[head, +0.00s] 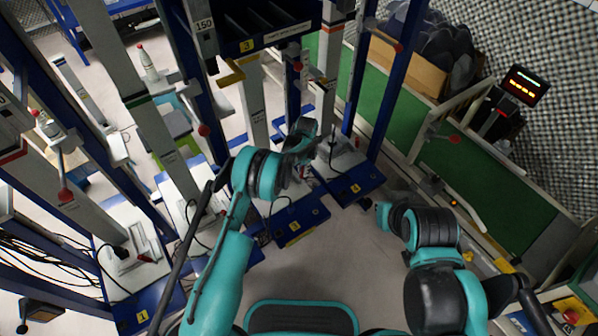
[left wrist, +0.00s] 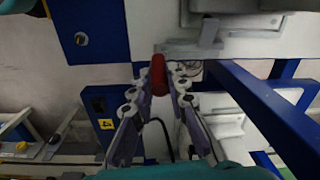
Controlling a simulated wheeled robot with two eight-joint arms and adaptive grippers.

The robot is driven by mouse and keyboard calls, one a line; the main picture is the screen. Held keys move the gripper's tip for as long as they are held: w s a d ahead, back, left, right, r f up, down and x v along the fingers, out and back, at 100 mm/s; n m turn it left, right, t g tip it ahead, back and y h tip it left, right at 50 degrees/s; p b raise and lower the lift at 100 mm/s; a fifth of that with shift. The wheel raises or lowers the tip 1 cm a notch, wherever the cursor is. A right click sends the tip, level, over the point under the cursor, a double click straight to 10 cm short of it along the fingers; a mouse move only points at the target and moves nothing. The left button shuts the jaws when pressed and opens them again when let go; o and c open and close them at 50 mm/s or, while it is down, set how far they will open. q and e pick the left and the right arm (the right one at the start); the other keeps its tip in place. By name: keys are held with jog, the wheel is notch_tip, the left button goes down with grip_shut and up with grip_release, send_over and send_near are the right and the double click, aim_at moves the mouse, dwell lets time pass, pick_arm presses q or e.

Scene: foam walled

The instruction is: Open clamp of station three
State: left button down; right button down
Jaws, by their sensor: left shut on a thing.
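The clamp's red handle (left wrist: 158,72) sits between the fingertips of my left gripper (left wrist: 159,84) in the left wrist view. The fingers are shut on it, one on each side. A grey metal clamp part (left wrist: 205,38) shows just beyond on a pale surface. In the head view my left arm reaches to the station three base (head: 308,218), a blue plate with a yellow 3 label. My left wrist hides most of the clamp there. My right arm is at the right, held low; its fingers are too small and dark to read.
The station four base (head: 368,178) stands right beside station three. The station one base (head: 145,305) is at the lower left. Blue and white posts rise close around my left arm. Grey floor is clear in front.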

pick_arm(q)
jog(key=shift+w+d+f+g+y, duration=0.15)
jog(key=shift+w+d+g+y, duration=0.15)
jog(key=shift+y, duration=0.2)
jog(key=c, duration=1.5)
grip_release()
jog(key=shift+o, duration=0.2)
notch_tip(320, 180, up, 12)
jog(key=d, duration=0.1)
jog(key=shift+w+d, duration=0.15)
